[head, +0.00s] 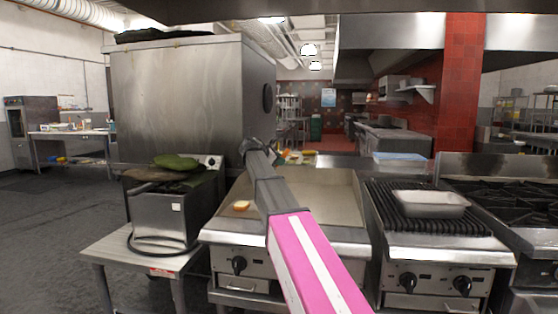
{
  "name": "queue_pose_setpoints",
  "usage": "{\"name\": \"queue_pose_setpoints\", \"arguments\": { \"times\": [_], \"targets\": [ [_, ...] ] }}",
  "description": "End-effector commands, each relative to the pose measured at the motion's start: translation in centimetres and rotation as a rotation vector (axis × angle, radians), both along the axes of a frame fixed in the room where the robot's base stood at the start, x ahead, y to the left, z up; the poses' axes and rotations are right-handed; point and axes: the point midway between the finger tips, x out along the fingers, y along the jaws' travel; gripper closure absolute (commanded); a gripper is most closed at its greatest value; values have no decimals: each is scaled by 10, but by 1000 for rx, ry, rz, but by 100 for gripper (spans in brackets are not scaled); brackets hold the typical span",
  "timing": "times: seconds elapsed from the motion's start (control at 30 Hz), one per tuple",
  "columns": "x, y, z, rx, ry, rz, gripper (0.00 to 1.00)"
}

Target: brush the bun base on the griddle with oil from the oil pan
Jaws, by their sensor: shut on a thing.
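In the head view a small pale bun base (241,206) with a browned edge lies on the left part of the flat griddle (335,205). A shallow light-grey rectangular pan (430,204), which looks like the oil pan, sits on the ribbed grill right of the griddle. I cannot see whether it holds oil. My arm crosses over the griddle, right of the bun base.
The ribbed grill (385,218) adjoins the griddle, with a burner range (510,205) farther right. A metal fryer-like unit (165,217) stands left on a low table (108,250), with green items on top. A big steel cabinet (180,95) rises behind. Floor at left is open.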

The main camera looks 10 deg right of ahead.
Motion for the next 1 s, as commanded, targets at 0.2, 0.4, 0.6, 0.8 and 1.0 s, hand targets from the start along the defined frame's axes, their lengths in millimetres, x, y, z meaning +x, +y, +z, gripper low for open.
{"name": "queue_pose_setpoints", "arguments": {
  "times": [0.2,0.4,0.6,0.8,1.0],
  "targets": [
    [0,0,0,0,0,0,100],
    [0,0,0,0,0,0,100],
    [0,0,-2,0,0,0,100],
    [0,0,-4,0,0,0,100],
    [0,0,-6,0,0,0,100]
  ]
}}
